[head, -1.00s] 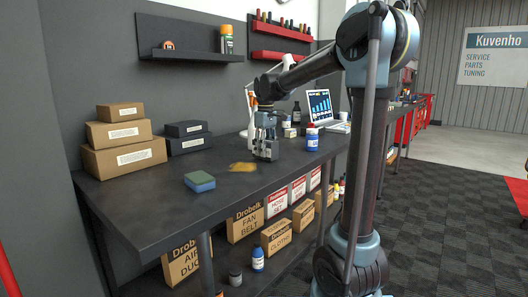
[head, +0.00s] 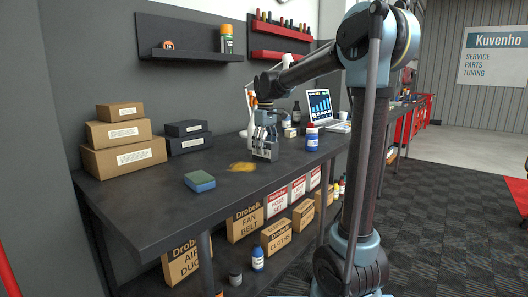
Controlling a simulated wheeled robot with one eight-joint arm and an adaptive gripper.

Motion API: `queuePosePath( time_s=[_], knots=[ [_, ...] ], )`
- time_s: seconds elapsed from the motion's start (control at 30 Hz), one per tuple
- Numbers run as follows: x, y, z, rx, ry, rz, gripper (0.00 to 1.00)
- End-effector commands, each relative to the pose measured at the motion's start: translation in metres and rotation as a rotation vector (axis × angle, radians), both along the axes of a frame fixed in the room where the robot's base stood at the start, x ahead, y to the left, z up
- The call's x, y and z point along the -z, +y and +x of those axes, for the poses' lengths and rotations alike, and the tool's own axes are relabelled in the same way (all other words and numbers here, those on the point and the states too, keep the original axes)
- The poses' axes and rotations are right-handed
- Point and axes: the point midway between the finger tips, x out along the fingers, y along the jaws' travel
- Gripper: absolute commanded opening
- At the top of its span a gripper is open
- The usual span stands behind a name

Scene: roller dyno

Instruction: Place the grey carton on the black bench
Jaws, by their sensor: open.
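The grey carton (head: 267,153) appears as a small grey box standing upright on the black bench (head: 150,205), towards its back and right of a yellow-brown patch. My gripper (head: 264,141) points down directly above the carton, with its fingers open around or just over the carton's upper part. Whether a finger still touches it is too small to tell. The carton's top is partly hidden by the fingers.
A blue-green sponge (head: 200,181) and a yellow-brown cloth or spill (head: 242,167) lie left of my gripper. A blue bottle (head: 312,138) and a laptop (head: 319,107) stand to the right. Stacked brown boxes (head: 124,156) and dark boxes (head: 188,143) fill the back left.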

Motion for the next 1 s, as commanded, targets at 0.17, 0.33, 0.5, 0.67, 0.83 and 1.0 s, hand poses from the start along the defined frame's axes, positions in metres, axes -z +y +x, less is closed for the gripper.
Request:
queuePosePath(
  time_s=[0.17,0.33,0.5,0.67,0.83,1.0],
  knots=[
    [-0.031,0.0,0.0,0.0,0.0,0.0,0.61],
    [-0.063,0.0,-0.001,-0.001,0.0,0.0,0.61],
    [-0.09,0.001,0.0,-0.001,0.0,0.0,0.61],
    [-0.105,0.001,0.0,-0.001,0.0,0.0,0.61],
    [-0.11,0.001,0.0,-0.001,0.0,0.0,0.61],
    [-0.107,-0.007,-0.006,0.017,-0.003,0.001,0.61]
  ],
)
